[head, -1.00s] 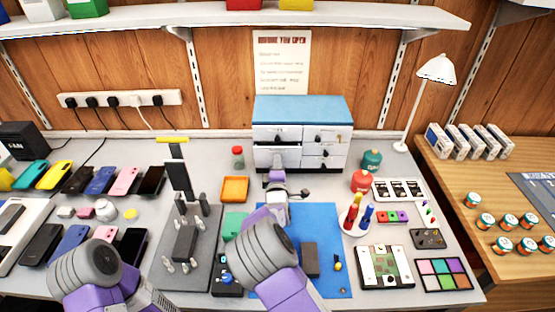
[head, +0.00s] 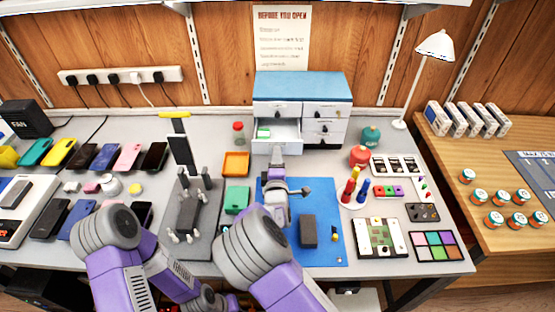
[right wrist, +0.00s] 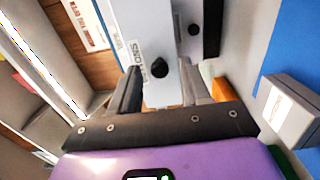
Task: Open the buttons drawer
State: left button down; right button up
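The white drawer cabinet (head: 335,112) with a blue top (head: 302,86) stands at the back of the bench. Its lower left drawer, the buttons drawer (head: 262,148), is pulled out, with green and white contents showing inside. In the right wrist view the drawer front (right wrist: 150,50) carries a label, partly readable as "TONS", and a round black knob (right wrist: 158,71). My right gripper (head: 276,152) is at this drawer front. In the wrist view its fingers stand apart on either side of the knob, with gaps visible. My left arm shows at the lower left; its gripper is not visible.
A blue mat (head: 325,248) with a dark block (head: 308,231) lies in front of the cabinet. An orange tray (head: 236,164) stands left of the drawer. Red (head: 359,156) and teal (head: 371,136) bottles stand to its right. Phones lie on the left bench.

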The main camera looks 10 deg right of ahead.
jog(key=shift+s, duration=0.15)
jog(key=s+p, duration=0.1)
jog(key=s, duration=0.6)
jog(key=shift+s+a+p, duration=0.15)
jog(key=shift+a+p, duration=0.2)
jog(key=shift+a, duration=0.05)
